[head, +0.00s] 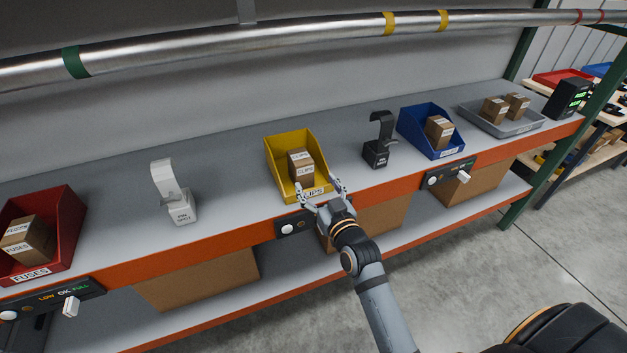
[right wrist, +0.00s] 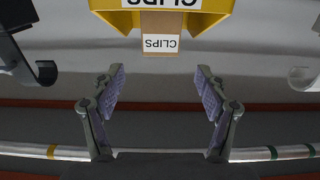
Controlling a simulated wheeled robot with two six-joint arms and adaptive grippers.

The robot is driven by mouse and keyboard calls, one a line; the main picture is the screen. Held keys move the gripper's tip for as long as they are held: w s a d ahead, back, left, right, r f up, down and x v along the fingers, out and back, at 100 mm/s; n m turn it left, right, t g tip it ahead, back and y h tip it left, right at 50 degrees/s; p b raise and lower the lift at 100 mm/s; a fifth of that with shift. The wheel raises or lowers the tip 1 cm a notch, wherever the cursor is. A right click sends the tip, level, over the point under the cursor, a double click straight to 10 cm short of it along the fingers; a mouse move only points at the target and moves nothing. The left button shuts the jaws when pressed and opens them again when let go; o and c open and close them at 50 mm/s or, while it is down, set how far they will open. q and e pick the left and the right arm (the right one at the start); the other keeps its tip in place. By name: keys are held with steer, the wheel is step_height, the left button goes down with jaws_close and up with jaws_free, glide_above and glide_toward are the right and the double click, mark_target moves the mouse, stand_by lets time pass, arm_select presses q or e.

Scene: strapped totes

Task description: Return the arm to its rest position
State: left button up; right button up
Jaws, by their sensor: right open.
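My right gripper (head: 320,192) is in front of the yellow CLIPS bin (head: 281,157), close to the shelf's front edge. In the right wrist view the gripper (right wrist: 160,88) has its two fingers wide apart with nothing between them. A brown CLIPS box (head: 301,166) sits inside the yellow bin. In the right wrist view the box (right wrist: 160,42) and the bin (right wrist: 110,18) appear upside down at the top, beyond the fingertips. Whether a finger touches the bin is unclear. My right arm reaches in from the lower right. My left gripper is not in view.
The grey shelf (head: 232,189) has an orange front edge. It holds a red FUSES bin (head: 66,225), a white hooked stand (head: 179,202), a black hooked stand (head: 378,150), a blue bin (head: 410,125) and a grey tray (head: 520,126). A metal pipe (head: 270,39) runs above. Floor (head: 440,270) is clear in front.

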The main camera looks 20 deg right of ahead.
steer(key=shift+f, duration=0.1)
steer(key=s+f+n+g, duration=0.1)
steer(key=s+f+g, duration=0.6)
steer(key=s+f, duration=0.3)
steer(key=s+d+f+g+h, duration=0.1)
steer(key=s+d+f+g, duration=0.2)
steer(key=s, duration=0.4)
steer(key=s+d+f+g, duration=0.1)
steer(key=s+f+g, duration=0.25)
steer(key=s, duration=0.35)
step_height(320, 180, down, 25)
steer(key=s+d+g, duration=0.2)
steer(key=d, duration=0.1)
steer(key=s+f+m+g, duration=0.1)
steer(key=s+f, duration=1.6)
steer(key=s, duration=0.2)
steer(key=shift+d, duration=0.45)
